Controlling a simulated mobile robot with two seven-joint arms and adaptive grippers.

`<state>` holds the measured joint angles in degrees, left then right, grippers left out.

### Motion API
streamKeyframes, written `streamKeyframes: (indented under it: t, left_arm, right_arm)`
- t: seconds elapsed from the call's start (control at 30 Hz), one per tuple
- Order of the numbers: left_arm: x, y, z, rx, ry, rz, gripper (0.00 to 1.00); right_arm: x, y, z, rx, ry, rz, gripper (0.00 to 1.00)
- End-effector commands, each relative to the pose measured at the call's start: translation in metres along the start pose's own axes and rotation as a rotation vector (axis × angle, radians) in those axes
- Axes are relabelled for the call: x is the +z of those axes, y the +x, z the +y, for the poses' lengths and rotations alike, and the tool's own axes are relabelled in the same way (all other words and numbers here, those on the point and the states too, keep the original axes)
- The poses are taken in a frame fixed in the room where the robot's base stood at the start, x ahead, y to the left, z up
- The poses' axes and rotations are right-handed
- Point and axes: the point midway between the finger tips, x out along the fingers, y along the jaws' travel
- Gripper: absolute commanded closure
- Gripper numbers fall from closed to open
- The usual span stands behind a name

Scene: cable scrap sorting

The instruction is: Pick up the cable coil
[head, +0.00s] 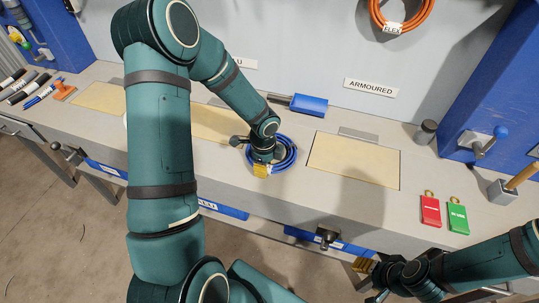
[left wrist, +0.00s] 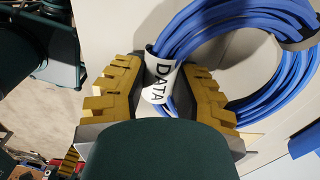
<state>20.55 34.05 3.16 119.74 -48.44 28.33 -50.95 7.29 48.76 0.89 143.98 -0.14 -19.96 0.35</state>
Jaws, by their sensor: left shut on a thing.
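The cable coil (head: 289,153) is a ring of blue cable lying on the grey bench, left of a pale yellow panel. In the left wrist view the coil (left wrist: 222,27) carries a white wrap marked DATA (left wrist: 160,76). My left gripper (head: 261,170) is at the coil's near left side, and its wrist hides part of the ring. In the left wrist view the yellow-padded fingers (left wrist: 158,98) stand on both sides of the wrap, shut on the coil there. My right gripper (head: 372,278) is low at the right, in front of the bench; its finger opening is unclear.
A blue-and-dark tool (head: 309,105) lies behind the coil. A red tag (head: 430,211) and a green tag (head: 458,218) lie at the right. A dark cylinder (head: 425,133) stands near the blue upright. An orange coil (head: 402,14) hangs on the back wall. The pale panel (head: 352,161) is bare.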

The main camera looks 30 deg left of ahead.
Motion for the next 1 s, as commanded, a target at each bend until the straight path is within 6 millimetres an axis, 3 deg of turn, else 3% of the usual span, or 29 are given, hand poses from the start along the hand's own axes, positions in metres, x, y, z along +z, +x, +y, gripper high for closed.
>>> streamKeyframes:
  t: [0.17, 0.6, 0.8, 1.0]
  left_arm:
    - [0.000, -0.009, 0.000, 0.000, -0.001, 0.001, 1.00]
    - [0.000, -0.086, 0.000, -0.002, -0.001, 0.000, 1.00]
    - [0.000, -0.099, 0.000, 0.001, 0.000, 0.000, 1.00]
    - [0.000, -0.100, 0.000, 0.001, 0.000, 0.000, 1.00]
  right_arm:
    - [-0.001, -0.003, -0.001, 0.000, 0.001, 0.002, 0.44]
    - [-0.009, -0.022, -0.008, 0.002, 0.006, 0.020, 0.44]
    - [-0.011, -0.024, -0.009, 0.003, 0.007, 0.024, 0.44]
    - [-0.011, -0.024, -0.009, 0.003, 0.007, 0.024, 0.44]
